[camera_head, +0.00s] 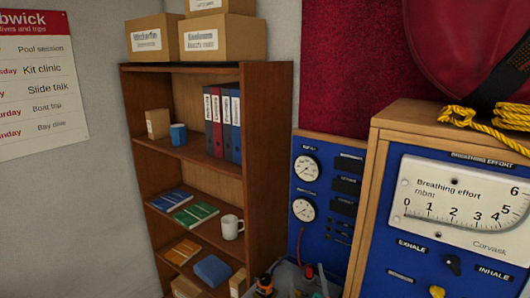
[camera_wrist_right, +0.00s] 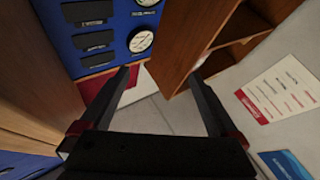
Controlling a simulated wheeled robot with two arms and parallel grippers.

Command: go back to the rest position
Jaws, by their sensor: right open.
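My right gripper (camera_wrist_right: 160,78) shows in the right wrist view, its two dark fingers spread wide apart with nothing between them. The fingers point toward the gap between the blue gauge panel (camera_wrist_right: 112,20) and the wooden shelf (camera_wrist_right: 192,30), seen rotated in that view. I cannot make out either gripper clearly in the head view. My left gripper does not show in any frame.
In the head view, the bookshelf (camera_head: 266,150) holds binders, books and a white mug (camera_head: 232,227). The gauge panel (camera_head: 327,200) and the breathing effort bench (camera_head: 455,200) stand to the right. A grey bin of tools (camera_head: 288,276) is at the bottom. Yellow rope (camera_head: 470,118) lies on top.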

